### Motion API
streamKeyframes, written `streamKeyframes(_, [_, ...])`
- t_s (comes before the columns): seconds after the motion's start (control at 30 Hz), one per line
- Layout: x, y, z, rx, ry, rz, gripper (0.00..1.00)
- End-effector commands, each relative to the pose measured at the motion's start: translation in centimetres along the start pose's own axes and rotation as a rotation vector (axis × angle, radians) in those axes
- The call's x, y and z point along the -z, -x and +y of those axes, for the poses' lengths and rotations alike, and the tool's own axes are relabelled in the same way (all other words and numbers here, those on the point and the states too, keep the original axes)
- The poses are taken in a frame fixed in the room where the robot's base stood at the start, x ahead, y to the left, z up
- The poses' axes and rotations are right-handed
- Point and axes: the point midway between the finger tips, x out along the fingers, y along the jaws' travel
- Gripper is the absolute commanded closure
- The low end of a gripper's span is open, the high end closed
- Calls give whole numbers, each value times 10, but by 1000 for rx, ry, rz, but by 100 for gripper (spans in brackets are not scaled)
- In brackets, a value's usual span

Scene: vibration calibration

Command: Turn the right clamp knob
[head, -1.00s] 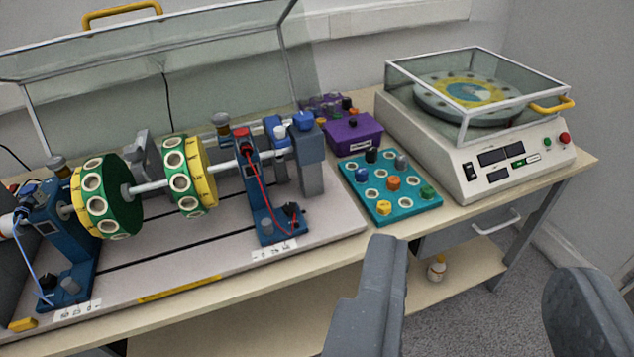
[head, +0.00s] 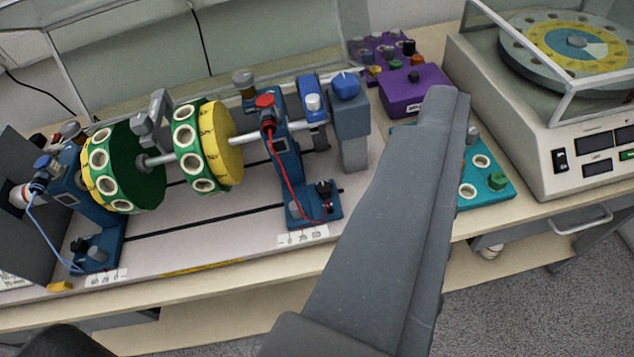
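The right bearing stand (head: 285,160) is a blue post with a red knob (head: 265,101) on top and a red cable. A black knob (head: 323,189) sits on its foot; I cannot tell which knob the task means. A blue-topped knob (head: 345,84) stands on the grey block to the right. My gripper (head: 245,215) is open and empty. One long grey finger crosses the middle right in front of the bench, right of the black knob, apart from it in the picture. A dark rounded part, apparently the other finger, shows at the lower left edge.
The shaft carries green-and-yellow discs (head: 207,147) left of the stand. A clear raised cover (head: 130,50) is behind. My finger partly hides the teal board (head: 487,178). A purple box (head: 412,92) and a white balancing machine (head: 500,115) stand right.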

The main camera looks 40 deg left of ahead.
Motion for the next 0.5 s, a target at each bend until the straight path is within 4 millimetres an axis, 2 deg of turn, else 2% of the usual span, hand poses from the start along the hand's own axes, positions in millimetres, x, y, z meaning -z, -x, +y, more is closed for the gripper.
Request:
streamKeyframes(0.17, [-22,-52,-12,59,-329,-134,49])
streamKeyframes(0.3, [-59,-104,-28,68,-748,-309,49])
streamKeyframes(0.5, [-122,-163,-55,-42,-1359,-576,49])
